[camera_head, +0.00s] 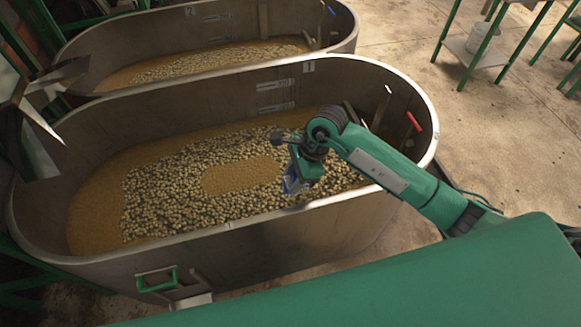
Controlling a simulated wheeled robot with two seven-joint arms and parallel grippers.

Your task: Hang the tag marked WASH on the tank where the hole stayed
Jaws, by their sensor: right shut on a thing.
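The near tank (215,232), marked 1, holds brownish liquid with a layer of pale beans. An open patch (243,177) without beans shows in the middle of that layer. The far tank (352,38), marked 2, also holds beans, and I see no such open patch in its visible part. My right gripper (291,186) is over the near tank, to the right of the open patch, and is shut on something. Blue shows at its jaws, but I cannot make out what it holds. I cannot see a tag marked WASH. My left gripper is out of view.
A red handle (413,121) is at the near tank's right inner wall, and a blue one (331,11) is at the far tank. A green gate handle (158,281) is on the near tank's front. A bucket (482,37) stands on a green-legged rack.

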